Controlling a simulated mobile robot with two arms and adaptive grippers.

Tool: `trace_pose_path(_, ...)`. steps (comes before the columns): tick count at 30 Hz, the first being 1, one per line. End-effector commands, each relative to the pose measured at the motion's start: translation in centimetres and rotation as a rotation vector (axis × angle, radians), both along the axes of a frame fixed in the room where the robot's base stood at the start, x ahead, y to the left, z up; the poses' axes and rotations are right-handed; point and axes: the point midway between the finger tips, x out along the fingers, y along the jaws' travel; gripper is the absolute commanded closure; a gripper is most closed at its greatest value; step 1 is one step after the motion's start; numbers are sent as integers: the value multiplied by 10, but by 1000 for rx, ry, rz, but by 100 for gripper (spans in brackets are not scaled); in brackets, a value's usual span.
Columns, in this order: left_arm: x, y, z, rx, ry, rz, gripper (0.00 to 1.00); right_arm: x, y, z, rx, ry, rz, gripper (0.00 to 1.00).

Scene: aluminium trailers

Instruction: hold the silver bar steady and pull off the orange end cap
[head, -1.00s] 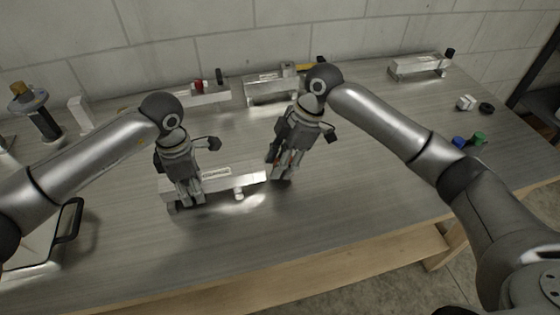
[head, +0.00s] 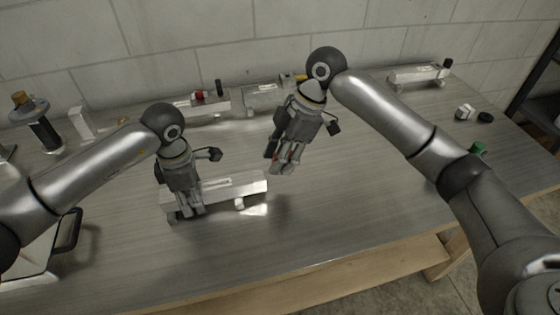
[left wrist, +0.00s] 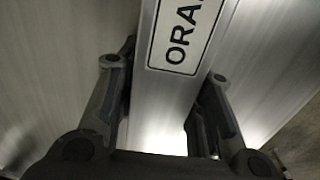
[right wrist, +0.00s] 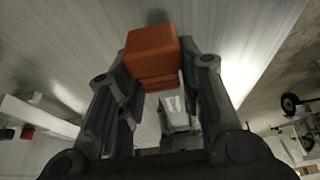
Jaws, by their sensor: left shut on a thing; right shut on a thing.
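The silver bar (head: 235,188) lies on the bench in the head view, with a white label. In the left wrist view the bar (left wrist: 152,105) runs between my left fingers, and its label reads "ORA". My left gripper (head: 190,210) is shut on the bar near its left end. The orange end cap (right wrist: 152,52) is between the fingers of my right gripper (right wrist: 160,85) in the right wrist view. My right gripper (head: 283,170) holds the cap above the bench, apart from the bar's right end. In the head view the cap is mostly hidden by the fingers.
Other silver bars on low stands are at the back: one with red and black parts (head: 207,105), one at the middle (head: 262,98), and one at the far right (head: 415,75). Small white, black and green pieces (head: 478,149) lie at the right. A tray with a black handle (head: 68,230) is at the left.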

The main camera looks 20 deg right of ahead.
Motion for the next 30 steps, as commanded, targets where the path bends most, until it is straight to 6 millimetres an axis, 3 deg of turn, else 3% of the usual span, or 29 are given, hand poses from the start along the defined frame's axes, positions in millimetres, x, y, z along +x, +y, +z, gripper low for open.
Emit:
trace_pose_path(15,0,-1,0,-3,-1,-1,96,0,0,31,0,-1,1,88)
trace_pose_path(26,0,-1,0,-3,-1,-1,96,0,0,36,0,1,0,88)
trace_pose_path(27,0,-1,0,-3,-1,-1,64,0,0,36,0,1,1,88)
trace_pose_path(30,0,-1,0,-3,-1,-1,51,0,0,36,0,1,1,88)
